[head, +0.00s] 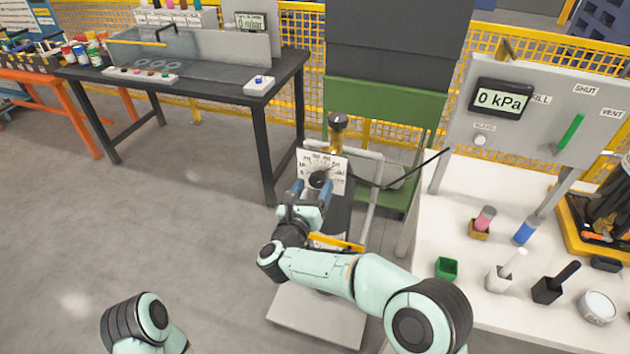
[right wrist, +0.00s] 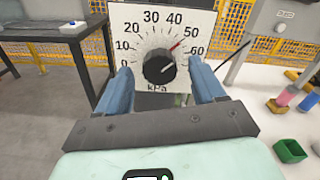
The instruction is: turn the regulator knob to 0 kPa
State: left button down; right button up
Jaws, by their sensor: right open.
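The regulator knob (head: 318,180) is round and black, on a white dial plate (head: 332,163) marked in kPa. In the right wrist view the knob (right wrist: 158,69) sits in the middle of the dial (right wrist: 140,22). A red mark lies on the scale between 40 and 50, and a pale line on the knob points up and right. My right gripper (head: 311,193) is open, its blue fingers left and right of the knob with gaps visible in the wrist view. Contact cannot be told. My left gripper is out of view; only part of that arm shows.
A panel display (head: 502,99) at right reads 0 kPa, beside a green lever (head: 571,132). The white bench (head: 470,285) below holds several small items. A dark hose runs right from the dial. A dark table (head: 215,95) stands at back left; the floor at left is clear.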

jog(key=shift+x, duration=1.1)
jog(key=c, duration=1.1)
jog(key=shift+o, duration=0.2)
